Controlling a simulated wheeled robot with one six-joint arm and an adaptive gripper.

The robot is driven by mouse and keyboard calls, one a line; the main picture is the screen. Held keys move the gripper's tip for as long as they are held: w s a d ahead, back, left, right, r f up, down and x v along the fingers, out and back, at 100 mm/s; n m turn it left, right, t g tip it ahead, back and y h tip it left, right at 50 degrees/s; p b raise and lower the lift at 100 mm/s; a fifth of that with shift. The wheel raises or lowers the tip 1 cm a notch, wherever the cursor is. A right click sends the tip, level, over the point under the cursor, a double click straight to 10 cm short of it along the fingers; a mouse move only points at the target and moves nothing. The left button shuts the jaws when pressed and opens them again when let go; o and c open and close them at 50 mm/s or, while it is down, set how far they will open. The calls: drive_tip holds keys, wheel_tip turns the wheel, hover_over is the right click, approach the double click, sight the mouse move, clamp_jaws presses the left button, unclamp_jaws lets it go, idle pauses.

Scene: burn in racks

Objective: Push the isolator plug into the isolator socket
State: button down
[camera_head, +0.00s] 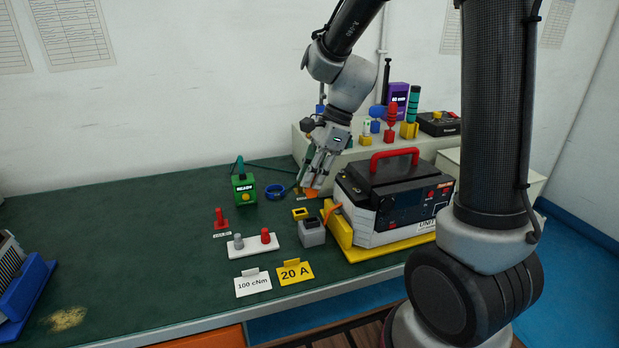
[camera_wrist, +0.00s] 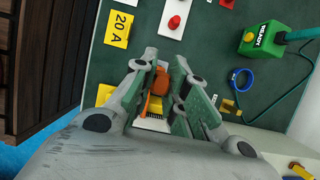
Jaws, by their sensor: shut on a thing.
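My gripper (camera_head: 314,180) points down above the green bench, to the left of the black and white unit (camera_head: 390,195). In the wrist view my gripper (camera_wrist: 170,85) is shut on an orange plug (camera_wrist: 159,84), which I take as the isolator plug. An orange piece of it shows below the fingertips in the head view (camera_head: 311,193). An orange cable (camera_head: 332,210) runs at the unit's left side. A grey block with a dark top opening (camera_head: 312,235), perhaps the isolator socket, stands in front of the gripper, apart from it. The plug's lower end is hidden.
The unit stands on a yellow tray (camera_head: 350,250). A small yellow and black piece (camera_head: 300,213) lies near the grey block. A green READY box (camera_head: 244,187), blue ring (camera_head: 275,191), white plate with posts (camera_head: 252,246) and 20 A card (camera_head: 295,272) stand nearby. The left bench is mostly clear.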

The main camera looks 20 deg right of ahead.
sight(312, 197)
drive_tip(key=shift+f, duration=0.15)
drive_tip(key=shift+f, duration=2.75)
drive_tip(key=c, duration=2.1)
unclamp_jaws()
clamp_jaws()
drive_tip(key=shift+f, duration=1.3)
